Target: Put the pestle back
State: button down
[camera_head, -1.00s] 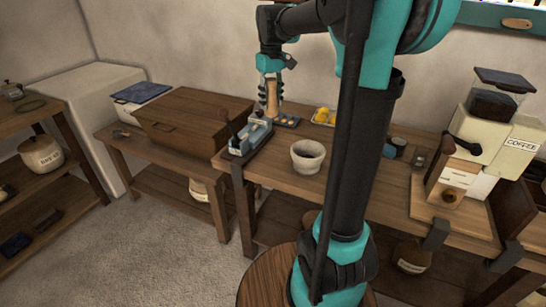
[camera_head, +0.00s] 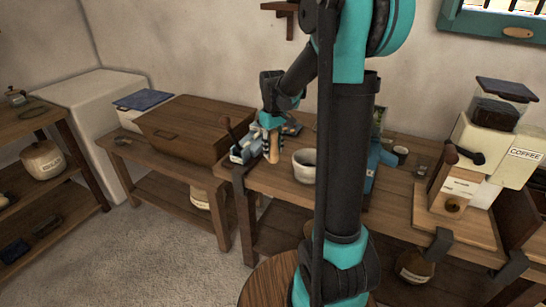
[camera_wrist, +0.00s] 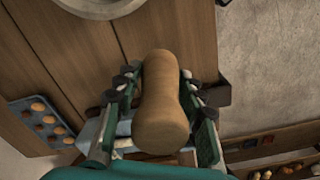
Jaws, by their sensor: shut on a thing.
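My gripper (camera_head: 271,130) is shut on the pestle (camera_head: 274,153), a wooden piece hanging about upright in the head view. In the wrist view the pestle (camera_wrist: 160,105) lies between both fingers of my gripper (camera_wrist: 160,80), its rounded end toward the camera. The mortar (camera_head: 304,165), a pale bowl, stands on the wooden table (camera_head: 270,182) just right of the pestle. The pestle is outside the mortar, apart from it. Only part of the mortar's rim (camera_wrist: 100,8) shows at the top of the wrist view. The mortar's right side is partly hidden behind my arm.
A blue-grey device (camera_head: 238,155) stands at the table's left end, close to my gripper. A brown wooden chest (camera_head: 185,128) is further left. A coffee grinder (camera_head: 490,130) stands at the right. The wrist view shows a tray of small round items (camera_wrist: 40,122) at left.

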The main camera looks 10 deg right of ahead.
aim_at(273, 131)
jog(key=shift+f, duration=1.85)
jog(key=shift+f, duration=0.1)
jog(key=c, duration=0.9)
grip_release()
notch_tip(273, 131, up, 12)
jog(key=shift+r, duration=0.15)
jog(key=shift+a, duration=0.1)
